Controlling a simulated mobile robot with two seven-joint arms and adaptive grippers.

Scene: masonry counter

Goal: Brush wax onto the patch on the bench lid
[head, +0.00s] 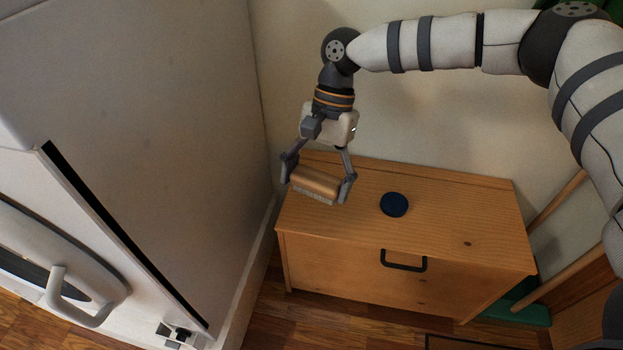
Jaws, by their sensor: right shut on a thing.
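The wooden bench (460,213) stands against the wall, with its lid closed and a black handle (404,262) on the front. A wooden block brush (316,183) with pale bristles pointing down is between the fingers of my right gripper (318,182), which is shut on it. The brush is over the left part of the lid; I cannot tell whether the bristles touch the wood. A round dark blue object (394,204), like a tin or a disc, lies on the lid to the right of the brush. No distinct patch can be made out. My left gripper is not in view.
A large white appliance (140,130) with a handle fills the left side, close to the bench's left end. Wooden legs (556,217) and a green item (520,312) are to the right of the bench. The right part of the lid is clear.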

